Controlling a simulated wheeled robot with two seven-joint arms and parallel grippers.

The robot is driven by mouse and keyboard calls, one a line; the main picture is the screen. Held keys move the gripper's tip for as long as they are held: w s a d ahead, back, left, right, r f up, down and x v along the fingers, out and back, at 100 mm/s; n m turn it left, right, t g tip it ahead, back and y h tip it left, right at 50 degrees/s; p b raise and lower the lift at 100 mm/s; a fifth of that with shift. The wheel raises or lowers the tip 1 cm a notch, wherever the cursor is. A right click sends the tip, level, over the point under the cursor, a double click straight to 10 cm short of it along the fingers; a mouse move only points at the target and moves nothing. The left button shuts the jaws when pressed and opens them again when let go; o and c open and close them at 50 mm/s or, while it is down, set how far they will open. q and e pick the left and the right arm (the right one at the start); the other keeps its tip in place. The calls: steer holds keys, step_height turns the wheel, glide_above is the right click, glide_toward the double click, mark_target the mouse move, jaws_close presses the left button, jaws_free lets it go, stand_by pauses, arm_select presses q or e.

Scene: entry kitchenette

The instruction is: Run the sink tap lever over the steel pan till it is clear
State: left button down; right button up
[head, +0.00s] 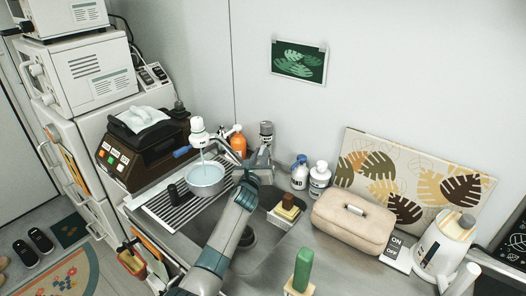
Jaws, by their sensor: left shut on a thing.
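The steel pan (202,193) is on the left side of the sink area, over the ribbed drain rack, with pale bluish liquid in it. The white tap head (198,139) is above the pan, and a thin stream of water (202,157) falls from it into the pan. The blue tap lever (181,153) sticks out to the left of the tap head. My left gripper (240,177) is at the pan's right side, shut, apparently on the pan's handle; the fingertips and handle are mostly hidden. My right gripper is not in view.
A ribbed drain rack (168,213) lies left of the sink. A sponge stack (287,210) sits at the sink's right edge. An orange bottle (237,140) and white bottles (319,178) stand behind. A beige case (353,222) and white kettle (446,240) fill the right counter.

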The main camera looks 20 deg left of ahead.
arm_select(q)
steer(key=a+m+h, duration=0.1)
steer(key=h, duration=0.1)
steer(key=a+m+h, duration=0.1)
steer(key=m+h, duration=0.1)
steer(key=a+m+h, duration=0.1)
steer(key=h, duration=0.2)
steer(key=shift+w+a+f+m+g+p, duration=0.1)
steer(key=shift+w+a+m+g+p, duration=0.1)
steer(key=shift+a+m+g+p, duration=0.15)
stand_by(0.4)
steer(key=c, duration=1.6)
jaws_free()
steer(key=shift+c, duration=0.2)
steer(key=b+v, duration=0.4)
steer(key=v, duration=1.3)
steer(key=shift+a, duration=0.4)
